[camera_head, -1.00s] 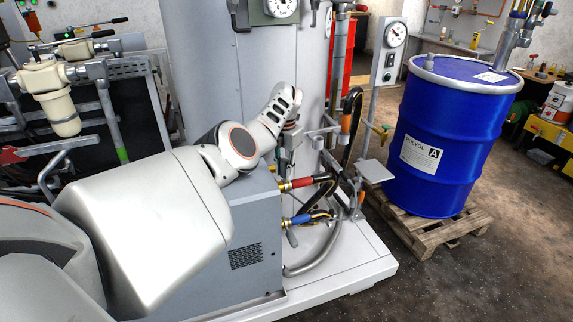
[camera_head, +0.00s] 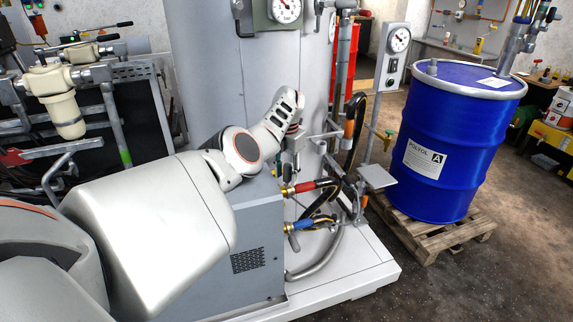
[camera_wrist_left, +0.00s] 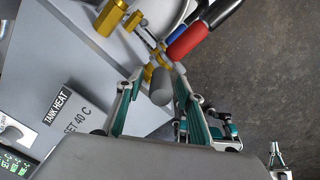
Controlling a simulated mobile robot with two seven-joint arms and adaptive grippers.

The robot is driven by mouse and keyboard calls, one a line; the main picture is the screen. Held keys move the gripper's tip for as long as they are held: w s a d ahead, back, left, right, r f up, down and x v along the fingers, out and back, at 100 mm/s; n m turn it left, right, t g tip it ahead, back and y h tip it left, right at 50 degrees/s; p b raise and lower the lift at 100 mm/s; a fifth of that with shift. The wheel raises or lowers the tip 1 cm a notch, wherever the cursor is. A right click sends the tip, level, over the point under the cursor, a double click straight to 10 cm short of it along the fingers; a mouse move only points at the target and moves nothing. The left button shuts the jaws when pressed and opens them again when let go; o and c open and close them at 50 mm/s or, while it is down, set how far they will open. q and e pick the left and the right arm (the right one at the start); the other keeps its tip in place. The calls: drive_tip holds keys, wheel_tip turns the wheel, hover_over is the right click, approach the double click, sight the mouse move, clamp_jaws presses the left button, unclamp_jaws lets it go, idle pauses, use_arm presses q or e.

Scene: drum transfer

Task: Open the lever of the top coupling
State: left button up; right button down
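The top coupling (camera_head: 300,187), with a red-sleeved hose, sticks out of the grey cabinet's right side in the head view. In the left wrist view its brass body (camera_wrist_left: 155,48) and red sleeve (camera_wrist_left: 187,42) show at the top. A grey rounded lever grip (camera_wrist_left: 160,86) points toward the wrist camera. My left gripper (camera_wrist_left: 158,82) is open, with one finger on each side of this grip and gaps visible. Its tips are hard to make out in the head view. A small grey and teal shape (camera_wrist_left: 279,160) at lower right may be my right gripper; its state is unclear.
The lower coupling (camera_head: 296,226) with a blue sleeve sits just below. Black hoses, pipes and a small grey plate (camera_head: 377,176) are to the right. A blue drum (camera_head: 455,140) stands on a wooden pallet (camera_head: 440,236). Open floor lies in front of it.

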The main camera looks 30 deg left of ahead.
use_arm(q)
drive_tip(key=r, duration=1.1)
drive_tip(key=shift+s+d+r, duration=0.2)
drive_tip(key=shift+r, duration=0.2)
